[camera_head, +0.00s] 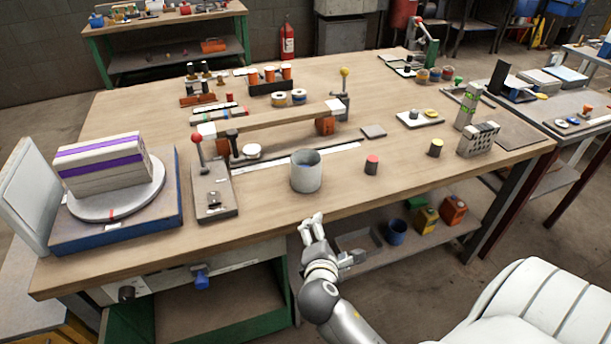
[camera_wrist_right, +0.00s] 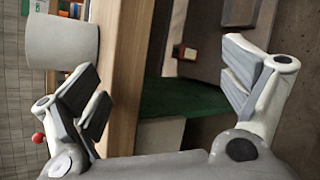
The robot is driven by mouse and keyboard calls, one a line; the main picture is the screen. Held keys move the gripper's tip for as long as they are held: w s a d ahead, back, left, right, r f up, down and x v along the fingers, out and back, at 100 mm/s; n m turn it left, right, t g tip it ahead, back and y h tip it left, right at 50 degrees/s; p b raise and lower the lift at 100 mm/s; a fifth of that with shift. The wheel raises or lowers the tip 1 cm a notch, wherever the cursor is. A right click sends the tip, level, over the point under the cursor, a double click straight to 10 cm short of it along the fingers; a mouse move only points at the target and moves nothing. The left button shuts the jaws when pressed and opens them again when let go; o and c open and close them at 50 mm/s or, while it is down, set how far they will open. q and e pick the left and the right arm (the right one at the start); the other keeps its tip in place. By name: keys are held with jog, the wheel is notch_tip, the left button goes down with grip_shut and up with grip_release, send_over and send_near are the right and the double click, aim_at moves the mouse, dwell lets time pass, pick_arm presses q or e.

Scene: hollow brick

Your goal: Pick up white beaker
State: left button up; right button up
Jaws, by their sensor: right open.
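The white beaker (camera_head: 306,172) stands upright near the front edge of the wooden workbench (camera_head: 330,198), its open top showing a blue-grey inside. In the right wrist view the beaker (camera_wrist_right: 62,42) shows on its side at the upper left, outside the finger gap and beyond the left finger. My right gripper (camera_head: 333,241) is open and empty, just in front of the bench edge and below the beaker, not touching it. Its spread fingers also show in the wrist view (camera_wrist_right: 166,88), with the bench edge between them. My left gripper is not in view.
A lever stand (camera_head: 213,190) with a red knob is left of the beaker, and a red-topped dark cylinder (camera_head: 372,165) is to its right. A wooden beam (camera_head: 270,118) on supports lies behind. A turntable with a striped block (camera_head: 105,165) fills the bench's left end.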

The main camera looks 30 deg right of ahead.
jog(key=w+r+n, duration=0.1)
jog(key=w+r+n+t+h, duration=0.1)
jog(key=n, duration=0.1)
jog(key=w+r+n, duration=0.1)
jog(key=shift+w+d+r+n+t+h, duration=0.3)
jog(key=shift+w+d+t, duration=0.05)
jog(key=shift+t, duration=0.05)
jog(key=n+t, duration=0.3)
jog(key=n, duration=0.4)
send_near(304, 179)
jog(key=shift+w+d+f+h, duration=0.2)
jog(key=shift+w+d, duration=0.25)
jog(key=shift+w, duration=0.15)
jog(key=shift+w+d+f+h, duration=0.2)
jog(key=shift+w+d, duration=0.25)
jog(key=shift+w, duration=0.15)
jog(key=x, duration=0.5)
jog(key=shift+w+r, duration=0.25)
jog(key=shift+w, duration=0.1)
jog(key=x, duration=0.4)
jog(key=shift+w+d+r+p, duration=0.2)
jog(key=shift+d+r+p, duration=0.05)
jog(key=shift+d+p, duration=0.15)
jog(key=shift+w+d, duration=0.2)
jog(key=shift+w, duration=0.15)
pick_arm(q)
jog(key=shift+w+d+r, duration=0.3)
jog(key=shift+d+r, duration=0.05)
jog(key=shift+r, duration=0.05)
